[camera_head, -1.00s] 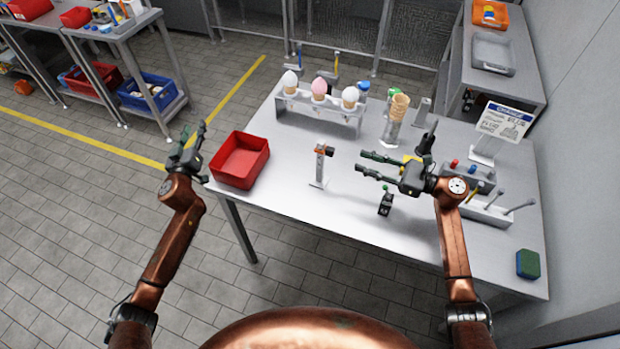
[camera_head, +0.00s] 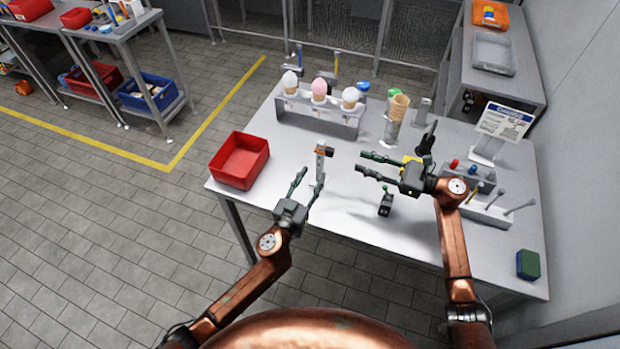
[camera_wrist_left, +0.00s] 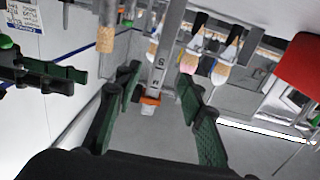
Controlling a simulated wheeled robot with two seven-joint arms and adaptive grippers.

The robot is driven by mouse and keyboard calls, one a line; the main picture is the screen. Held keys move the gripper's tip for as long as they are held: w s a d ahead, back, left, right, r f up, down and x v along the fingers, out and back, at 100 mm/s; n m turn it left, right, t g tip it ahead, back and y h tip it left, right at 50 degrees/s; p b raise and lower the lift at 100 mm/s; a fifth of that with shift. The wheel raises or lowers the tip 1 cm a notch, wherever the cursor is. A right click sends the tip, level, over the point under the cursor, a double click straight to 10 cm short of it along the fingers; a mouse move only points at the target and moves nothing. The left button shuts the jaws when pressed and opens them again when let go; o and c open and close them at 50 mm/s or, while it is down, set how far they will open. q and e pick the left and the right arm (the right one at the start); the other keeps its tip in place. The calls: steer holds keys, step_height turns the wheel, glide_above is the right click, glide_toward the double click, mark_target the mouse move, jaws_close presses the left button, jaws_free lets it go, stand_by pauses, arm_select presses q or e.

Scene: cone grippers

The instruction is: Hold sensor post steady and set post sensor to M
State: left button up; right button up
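The sensor post (camera_head: 320,163) is a slim upright grey post on the table, with a small orange and dark sensor (camera_head: 327,151) near its top. In the left wrist view the post (camera_wrist_left: 161,62) appears upside down with small letters along it and the orange sensor (camera_wrist_left: 150,100). I cannot tell which letter the sensor is at. My left gripper (camera_head: 311,179) is open in front of the post, which shows between its fingers in the wrist view with gaps to both sides. The post's foot is partly hidden by a finger. My right gripper (camera_head: 361,162) is open and empty, right of the post.
A red bin (camera_head: 240,160) stands at the table's left. A rack with cones (camera_head: 318,115) is behind the post. A small black device with a green knob (camera_head: 385,205) stands below my right gripper. A sponge (camera_head: 528,264) lies at the right; the front table is mostly clear.

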mark_target(319, 164)
arm_select(q)
steer(key=x, duration=0.7)
steer(key=shift+w+d, duration=0.1)
steer(key=shift+w, duration=0.15)
jaws_close()
stand_by(0.3)
